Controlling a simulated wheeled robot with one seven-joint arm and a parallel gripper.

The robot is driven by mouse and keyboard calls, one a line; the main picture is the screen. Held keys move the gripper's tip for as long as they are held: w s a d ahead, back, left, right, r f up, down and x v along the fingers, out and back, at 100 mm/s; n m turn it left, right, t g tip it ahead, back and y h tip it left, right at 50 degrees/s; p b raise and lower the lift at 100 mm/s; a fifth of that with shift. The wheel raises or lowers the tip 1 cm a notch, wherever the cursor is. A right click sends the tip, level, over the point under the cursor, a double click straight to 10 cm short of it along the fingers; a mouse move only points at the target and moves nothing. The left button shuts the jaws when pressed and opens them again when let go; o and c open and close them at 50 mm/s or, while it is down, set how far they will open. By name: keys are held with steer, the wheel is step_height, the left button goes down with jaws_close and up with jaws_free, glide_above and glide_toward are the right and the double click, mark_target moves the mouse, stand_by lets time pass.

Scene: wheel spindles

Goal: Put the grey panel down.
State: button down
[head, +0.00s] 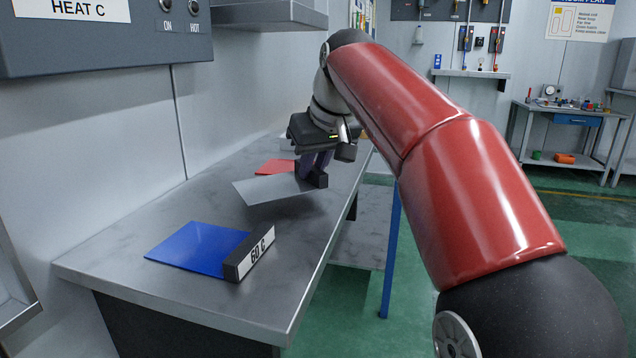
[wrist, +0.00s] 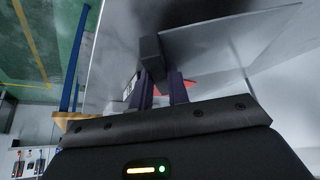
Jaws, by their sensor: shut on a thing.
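The grey panel (head: 268,189) is a thin flat sheet with a dark block (head: 314,174) at its right end. My gripper (head: 317,163), with dark purple fingers, is shut on that block from above. The panel reaches left from the gripper over the steel table. I cannot tell whether it touches the tabletop. In the wrist view the fingers (wrist: 160,86) close on the dark block (wrist: 151,57), and the grey panel (wrist: 228,42) extends to the right.
A blue panel (head: 198,247) with a block marked "60 C" (head: 250,254) lies on the near part of the table (head: 160,290). A red panel (head: 275,167) lies just behind the grey one. A wall stands along the left. Bare tabletop lies between the blue and grey panels.

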step_height(320, 180, down, 2)
steer(key=shift+f+b, duration=0.2)
steer(key=shift+b, duration=0.2)
steer(key=shift+r, duration=0.15)
steer(key=c, duration=1.8)
jaws_free()
steer(key=shift+f, duration=0.2)
steer(key=o, duration=0.5)
steer(key=shift+c, duration=0.2)
steer(key=shift+r, duration=0.3)
steer(key=p+v, duration=0.2)
steer(key=v, duration=0.9)
steer(key=shift+s+r, duration=0.25)
steer(key=shift+r, duration=0.05)
